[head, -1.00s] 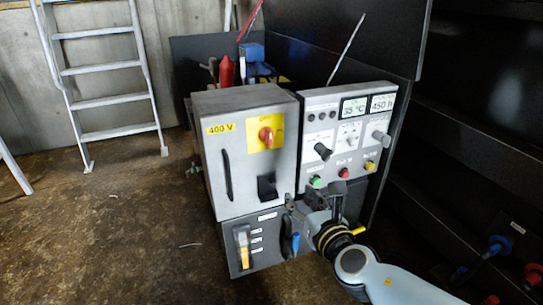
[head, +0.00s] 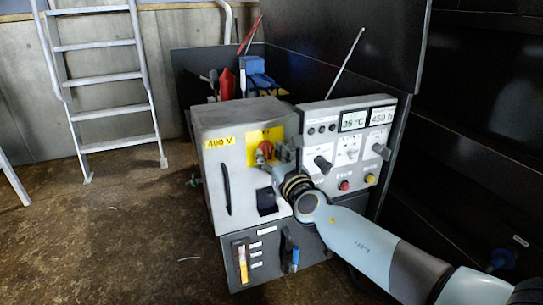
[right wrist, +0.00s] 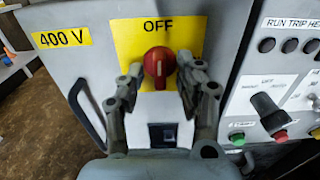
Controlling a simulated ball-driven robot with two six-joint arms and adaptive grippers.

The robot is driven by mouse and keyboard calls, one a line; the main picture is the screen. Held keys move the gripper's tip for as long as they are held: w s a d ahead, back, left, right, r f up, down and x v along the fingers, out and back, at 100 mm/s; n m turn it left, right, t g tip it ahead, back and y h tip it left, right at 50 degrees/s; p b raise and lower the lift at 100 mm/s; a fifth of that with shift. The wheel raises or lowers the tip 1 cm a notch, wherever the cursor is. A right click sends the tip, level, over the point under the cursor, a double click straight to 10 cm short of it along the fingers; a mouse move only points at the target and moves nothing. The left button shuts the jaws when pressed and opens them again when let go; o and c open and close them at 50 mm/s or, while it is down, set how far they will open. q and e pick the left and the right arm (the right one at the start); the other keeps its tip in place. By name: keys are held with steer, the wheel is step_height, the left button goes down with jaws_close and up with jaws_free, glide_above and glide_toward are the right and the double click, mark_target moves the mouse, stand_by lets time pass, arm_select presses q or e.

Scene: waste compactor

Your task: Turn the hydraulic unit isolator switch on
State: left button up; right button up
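The isolator switch is a red rotary knob (head: 265,149) on a yellow plate on the front of the grey 400 V cabinet (head: 216,184). In the right wrist view the red knob (right wrist: 159,66) stands with its grip upright, under the word OFF on the yellow plate (right wrist: 128,38). My right gripper (head: 279,156) is just in front of the plate. In the right wrist view its fingers (right wrist: 160,80) are apart, one on each side of the knob, with yellow showing between. Contact with the knob cannot be seen. My left gripper is out of view.
Right of the cabinet is a control panel (head: 322,143) with displays, black knobs and coloured buttons. A lower dark box (head: 264,253) has a yellow-and-white gauge and a blue-tipped handle. A ladder (head: 106,76) leans at the back left.

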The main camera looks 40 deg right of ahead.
jaws_close()
